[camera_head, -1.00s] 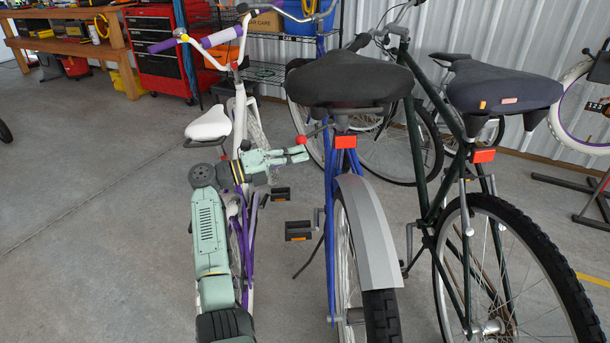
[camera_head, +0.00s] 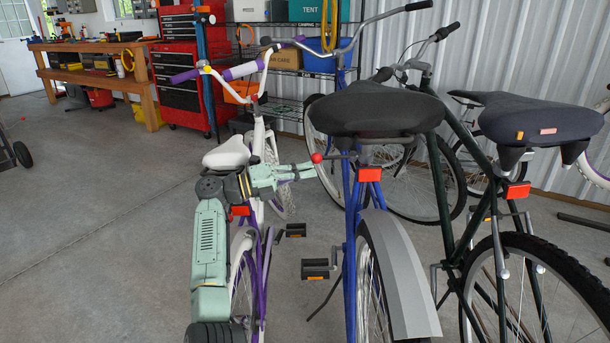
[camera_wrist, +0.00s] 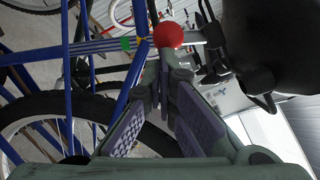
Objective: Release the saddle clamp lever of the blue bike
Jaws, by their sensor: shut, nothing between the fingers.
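The blue bike (camera_head: 349,210) stands in the middle of the head view under a wide black saddle (camera_head: 372,108). Its saddle clamp lever (camera_head: 338,156) points left from below the saddle and ends in a red ball knob (camera_head: 317,158). In the wrist view the red knob (camera_wrist: 168,35) shows just beyond the fingertips, with the saddle (camera_wrist: 270,45) at right and blue frame tubes (camera_wrist: 122,95) at left. My gripper (camera_head: 312,172) is shut and empty, its tips just below the knob; it also shows in the wrist view (camera_wrist: 165,85). I cannot tell whether they touch.
A white and purple bike (camera_head: 262,235) stands at left, close beside my arm. A dark green bike (camera_head: 442,190) stands close at right. A red tool chest (camera_head: 182,75), a workbench (camera_head: 95,48) and a shelf (camera_head: 290,62) are behind.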

